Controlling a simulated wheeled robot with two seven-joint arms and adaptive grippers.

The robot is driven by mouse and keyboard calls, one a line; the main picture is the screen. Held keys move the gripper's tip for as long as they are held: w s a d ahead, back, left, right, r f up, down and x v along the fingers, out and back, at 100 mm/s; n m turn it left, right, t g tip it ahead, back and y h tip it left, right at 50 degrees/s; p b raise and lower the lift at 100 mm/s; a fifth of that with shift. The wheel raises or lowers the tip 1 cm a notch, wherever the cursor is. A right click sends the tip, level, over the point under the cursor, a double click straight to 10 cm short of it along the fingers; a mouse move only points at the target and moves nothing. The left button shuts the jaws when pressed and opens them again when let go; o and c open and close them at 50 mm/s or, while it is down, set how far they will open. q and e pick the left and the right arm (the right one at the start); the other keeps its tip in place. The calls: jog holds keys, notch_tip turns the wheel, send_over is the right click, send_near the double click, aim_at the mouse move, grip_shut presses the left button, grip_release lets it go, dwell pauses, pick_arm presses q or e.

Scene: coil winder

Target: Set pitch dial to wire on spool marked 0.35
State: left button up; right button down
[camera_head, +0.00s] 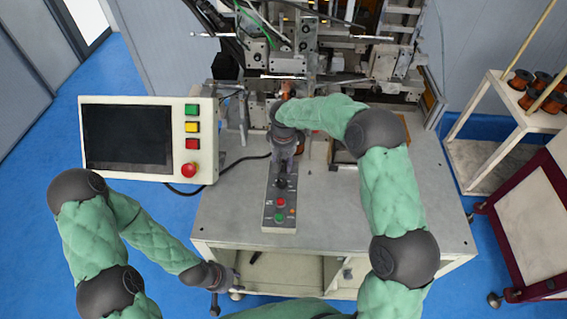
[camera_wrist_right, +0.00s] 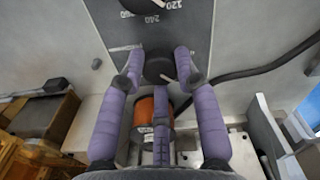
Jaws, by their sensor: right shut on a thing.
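My right gripper (camera_head: 285,165) reaches down onto the control strip (camera_head: 280,208) on the machine table. In the right wrist view its purple fingers (camera_wrist_right: 160,75) are closed around a black dial knob (camera_wrist_right: 158,66) with a pale pointer line. The marks around this knob are not readable. A second dial (camera_wrist_right: 150,4) with numbers such as 120 and 240 shows at the top edge. A copper wire spool (camera_wrist_right: 153,110) with a white label sits behind the fingers, its label unreadable. My left gripper (camera_head: 226,288) hangs low at the table's front, its jaws too small to judge.
A screen panel (camera_head: 128,135) with coloured buttons and a red stop knob stands at left. The winding machine (camera_head: 310,50) fills the back. Several copper spools (camera_head: 520,78) sit on a shelf at right. A dark cable (camera_wrist_right: 265,70) runs beside the strip. The tabletop (camera_head: 380,212) is clear at front right.

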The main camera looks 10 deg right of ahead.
aim_at(284, 165)
jog(key=c, duration=0.9)
grip_release()
notch_tip(284, 165, up, 12)
